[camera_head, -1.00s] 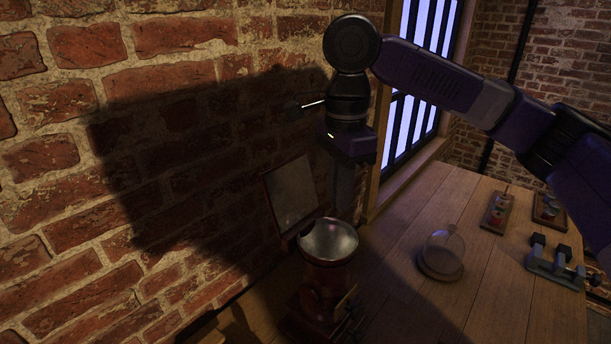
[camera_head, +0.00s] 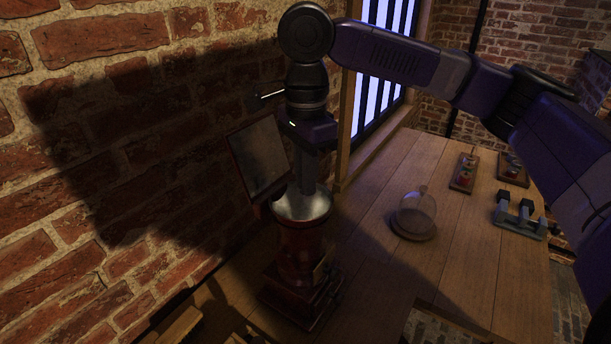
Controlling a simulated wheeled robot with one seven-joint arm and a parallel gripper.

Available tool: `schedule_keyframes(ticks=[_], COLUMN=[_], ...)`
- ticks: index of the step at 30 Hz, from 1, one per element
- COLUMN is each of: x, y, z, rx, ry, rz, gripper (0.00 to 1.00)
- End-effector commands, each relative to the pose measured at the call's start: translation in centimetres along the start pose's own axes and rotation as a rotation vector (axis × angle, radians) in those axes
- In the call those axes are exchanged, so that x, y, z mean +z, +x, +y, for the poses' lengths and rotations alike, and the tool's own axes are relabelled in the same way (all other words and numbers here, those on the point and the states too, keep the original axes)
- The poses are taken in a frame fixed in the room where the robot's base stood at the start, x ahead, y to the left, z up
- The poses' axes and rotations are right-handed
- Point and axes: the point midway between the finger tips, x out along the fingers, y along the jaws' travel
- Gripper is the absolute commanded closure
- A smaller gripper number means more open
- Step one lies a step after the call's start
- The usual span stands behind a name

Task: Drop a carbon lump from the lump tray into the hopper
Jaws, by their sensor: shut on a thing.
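The hopper (camera_head: 318,208) is a shiny metal bowl on top of a dark red grinder-like stand (camera_head: 301,262) on the wooden table. My gripper (camera_head: 308,188) points straight down, with its finger end over or just inside the hopper's mouth. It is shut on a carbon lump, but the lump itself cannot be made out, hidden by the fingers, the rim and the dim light. I cannot tell which of the things on the table is the lump tray.
A flat panel (camera_head: 259,158) stands tilted behind the hopper, close to my gripper, near the brick wall. A glass dome on a round base (camera_head: 412,233) stands to the right. Small racks (camera_head: 464,173) and a grey stand (camera_head: 520,220) lie farther right. Bare wood lies between.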

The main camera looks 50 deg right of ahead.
Motion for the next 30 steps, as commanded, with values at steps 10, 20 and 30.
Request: schedule_keyframes(ticks=[10,20,30], x=[0.0,0.0,0.1], y=[-0.1,-0.8,-5.9], z=[0.0,-0.1,-0.1], rx=[0.000,-0.003,-0.003], ry=[0.000,0.000,-0.001], rz=[0.000,-0.001,-0.001], gripper=[0.65,0.65,0.65])
